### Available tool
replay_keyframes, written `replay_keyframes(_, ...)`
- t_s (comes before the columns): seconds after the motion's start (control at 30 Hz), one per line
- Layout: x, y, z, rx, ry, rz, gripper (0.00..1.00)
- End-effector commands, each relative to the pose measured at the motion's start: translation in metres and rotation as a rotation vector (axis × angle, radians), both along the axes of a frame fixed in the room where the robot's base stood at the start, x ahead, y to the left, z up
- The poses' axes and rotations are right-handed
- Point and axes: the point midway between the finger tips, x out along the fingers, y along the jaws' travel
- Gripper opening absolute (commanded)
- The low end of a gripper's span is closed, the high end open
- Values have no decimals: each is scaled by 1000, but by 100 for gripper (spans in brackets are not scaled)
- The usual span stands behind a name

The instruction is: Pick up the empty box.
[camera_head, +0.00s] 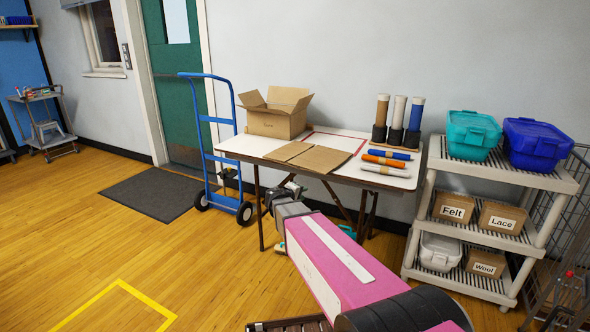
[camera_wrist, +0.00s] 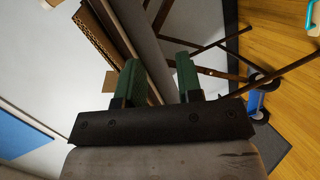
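An open cardboard box (camera_head: 278,122) stands upright on the back left of the folding table (camera_head: 244,146). Its flaps are spread, and its inside is mostly hidden. A flat piece of folded cardboard (camera_head: 308,157) lies in front of it near the table's front edge. My gripper (camera_head: 284,194) is in front of the table, low and apart from the box. In the wrist view my gripper (camera_wrist: 157,62) shows two green fingers standing apart with nothing held. Brown corrugated cardboard (camera_wrist: 103,38) shows beyond the left finger; I cannot tell which piece it is.
A blue hand truck (camera_head: 209,150) stands at the table's left end. Rolls (camera_head: 387,162) and upright tubes (camera_head: 399,112) occupy the table's right side. A shelf (camera_head: 480,170) with bins and labelled boxes stands at right. The floor at left is open around a dark mat (camera_head: 150,193).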

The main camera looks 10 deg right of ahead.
Motion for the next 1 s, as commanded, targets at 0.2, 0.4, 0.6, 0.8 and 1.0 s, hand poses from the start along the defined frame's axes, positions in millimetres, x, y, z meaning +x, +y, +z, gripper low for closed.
replay_keyframes(0.2,52,42,39,-228,-97,162,33)
replay_keyframes(0.4,65,57,52,-304,-127,217,33)
replay_keyframes(0.6,73,52,53,-309,-128,219,33)
replay_keyframes(0.8,89,41,52,-309,-127,217,33)
replay_keyframes(1.0,110,26,52,-308,-127,217,33)
